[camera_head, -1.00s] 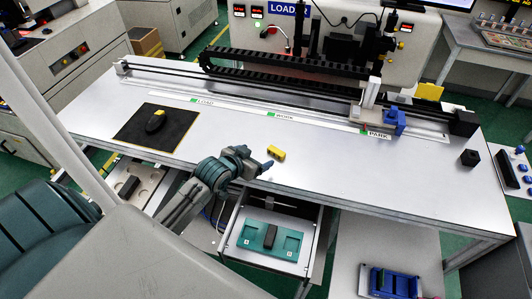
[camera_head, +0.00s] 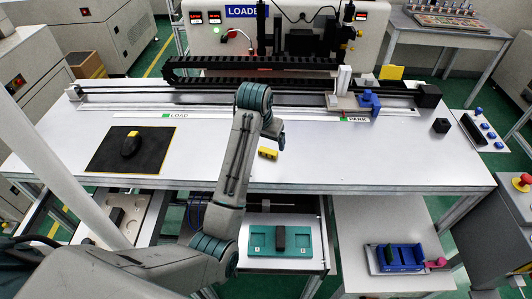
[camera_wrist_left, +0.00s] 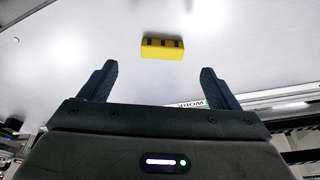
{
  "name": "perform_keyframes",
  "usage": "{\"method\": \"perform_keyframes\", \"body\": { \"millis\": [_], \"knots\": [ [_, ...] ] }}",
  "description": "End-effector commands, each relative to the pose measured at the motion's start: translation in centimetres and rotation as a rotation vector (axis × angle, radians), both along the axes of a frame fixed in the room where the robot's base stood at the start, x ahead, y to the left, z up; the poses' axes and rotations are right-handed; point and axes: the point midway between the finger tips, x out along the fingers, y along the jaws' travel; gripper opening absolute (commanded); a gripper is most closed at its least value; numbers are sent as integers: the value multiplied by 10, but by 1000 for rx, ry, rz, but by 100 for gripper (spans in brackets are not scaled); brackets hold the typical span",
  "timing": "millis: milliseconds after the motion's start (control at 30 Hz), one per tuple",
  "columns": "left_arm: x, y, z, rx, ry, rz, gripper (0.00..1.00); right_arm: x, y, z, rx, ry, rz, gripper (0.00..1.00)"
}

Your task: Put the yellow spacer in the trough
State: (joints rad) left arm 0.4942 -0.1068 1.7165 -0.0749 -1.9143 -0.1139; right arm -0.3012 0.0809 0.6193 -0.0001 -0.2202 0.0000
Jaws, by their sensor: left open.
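The yellow spacer (camera_head: 267,153) lies on the metal table top (camera_head: 380,155), just below my left gripper in the head view. In the left wrist view the spacer (camera_wrist_left: 162,48) is a yellow block with dark marks on its side. It lies beyond and between the spread fingertips, and neither finger touches it. My left gripper (camera_head: 279,138) is open and empty; it also shows in the left wrist view (camera_wrist_left: 158,74). My arm hides part of the table and the WORK label in the head view. I cannot tell which fixture is the trough.
A black mat (camera_head: 105,150) with a black-and-yellow device (camera_head: 131,144) lies at left. A rail with a carriage (camera_head: 345,102) runs along the back. Below are a teal fixture (camera_head: 262,242) and a blue tray (camera_head: 408,258). The table's right half is largely clear.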

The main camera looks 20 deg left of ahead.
Motion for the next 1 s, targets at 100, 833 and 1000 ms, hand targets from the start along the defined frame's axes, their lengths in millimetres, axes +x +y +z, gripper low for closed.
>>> {"method": "perform_keyframes", "body": {
  "millis": [100,833,1000],
  "knots": [
    [5,0,-13,1,2,0,84,3,-2,8,-2,-3,1,36],
    [27,0,-70,0,-2,1,84,2,4,39,4,-3,-1,36],
    [26,0,-69,0,-2,1,66,2,5,39,5,-3,-1,36]
  ]
}}
